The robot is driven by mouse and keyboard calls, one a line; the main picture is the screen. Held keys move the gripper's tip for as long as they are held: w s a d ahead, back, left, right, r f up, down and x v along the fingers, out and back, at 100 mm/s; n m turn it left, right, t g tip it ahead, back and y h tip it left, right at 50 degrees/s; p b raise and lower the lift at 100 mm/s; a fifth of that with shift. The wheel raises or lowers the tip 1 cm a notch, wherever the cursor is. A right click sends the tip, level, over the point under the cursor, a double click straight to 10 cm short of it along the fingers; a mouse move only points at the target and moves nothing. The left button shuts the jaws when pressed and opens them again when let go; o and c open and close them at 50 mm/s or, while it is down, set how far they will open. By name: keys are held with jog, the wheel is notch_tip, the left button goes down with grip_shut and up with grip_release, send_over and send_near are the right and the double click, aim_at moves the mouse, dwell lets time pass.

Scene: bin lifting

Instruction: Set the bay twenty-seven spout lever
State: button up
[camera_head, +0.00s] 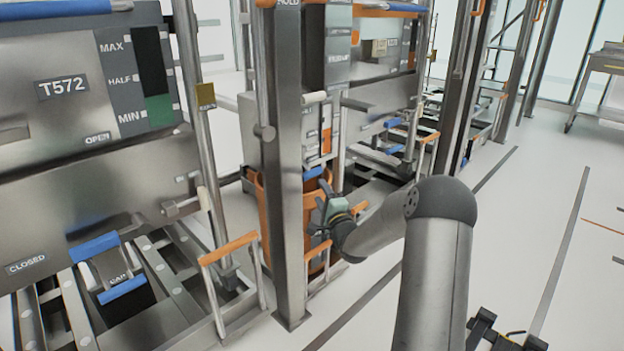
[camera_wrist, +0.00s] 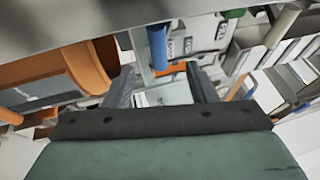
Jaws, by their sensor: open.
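My gripper (camera_head: 322,203) is beside the orange bin behind the near steel post. In the wrist view its two grey fingers (camera_wrist: 163,88) stand apart with nothing clearly held between them. A blue handle (camera_head: 314,173) is just above the gripper; a blue bar (camera_wrist: 157,47) also shows just beyond the fingers in the wrist view. No readable label says twenty-seven, so I cannot tell which part is that bay's spout lever. A pale-ended lever (camera_head: 314,97) sticks out higher on the middle station. The near station has another pale-tipped lever (camera_head: 204,198).
The orange bin (camera_head: 268,215) is close to my gripper and shows in the wrist view (camera_wrist: 88,65). The steel post (camera_head: 282,170) partly hides it. An orange-topped rail (camera_head: 228,248) stands at front left. The near hopper is marked T572 (camera_head: 62,86).

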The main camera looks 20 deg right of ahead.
aim_at(312, 177)
jog(key=w+b, duration=0.1)
jog(key=w, duration=0.2)
jog(key=w+r+b, duration=0.1)
jog(key=w, duration=0.3)
jog(key=w+r, duration=0.1)
jog(key=w, duration=0.2)
jog(key=shift+w+d+b, duration=0.25)
jog(key=shift+w+b, duration=0.05)
jog(key=shift+b, duration=0.1)
